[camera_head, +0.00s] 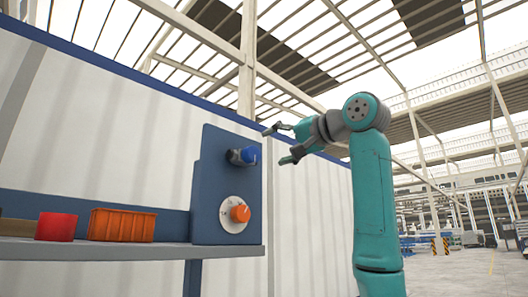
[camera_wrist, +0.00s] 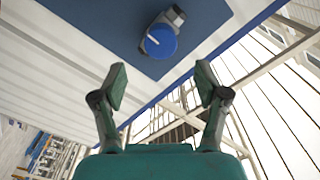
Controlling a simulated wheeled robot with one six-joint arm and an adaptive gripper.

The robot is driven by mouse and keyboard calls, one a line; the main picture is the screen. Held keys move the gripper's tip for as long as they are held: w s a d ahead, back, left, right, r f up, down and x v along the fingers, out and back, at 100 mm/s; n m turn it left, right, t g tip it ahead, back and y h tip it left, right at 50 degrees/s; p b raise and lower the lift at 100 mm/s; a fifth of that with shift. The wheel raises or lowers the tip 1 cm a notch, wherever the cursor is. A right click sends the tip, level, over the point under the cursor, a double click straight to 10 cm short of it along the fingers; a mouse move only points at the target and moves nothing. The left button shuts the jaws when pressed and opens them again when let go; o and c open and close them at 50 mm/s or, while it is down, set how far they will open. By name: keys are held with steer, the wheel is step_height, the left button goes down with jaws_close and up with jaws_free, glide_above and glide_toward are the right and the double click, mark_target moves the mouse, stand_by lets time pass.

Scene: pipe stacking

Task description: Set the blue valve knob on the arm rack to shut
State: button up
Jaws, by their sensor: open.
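The blue valve knob (camera_head: 249,155) sits on a grey fitting near the top of the dark blue panel (camera_head: 212,170) of the rack. In the wrist view the blue knob (camera_wrist: 160,41) is a round cap with a white line across its face, beyond the fingertips at the top. My gripper (camera_head: 278,145) is open and empty, to the right of the knob and apart from it. In the wrist view the two fingers of my gripper (camera_wrist: 160,85) are spread wide with nothing between them.
An orange knob (camera_head: 240,213) on a white round dial is lower on the panel. A white wall stands behind. The floor at right is open.

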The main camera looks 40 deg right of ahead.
steer(key=shift+s, duration=1.5)
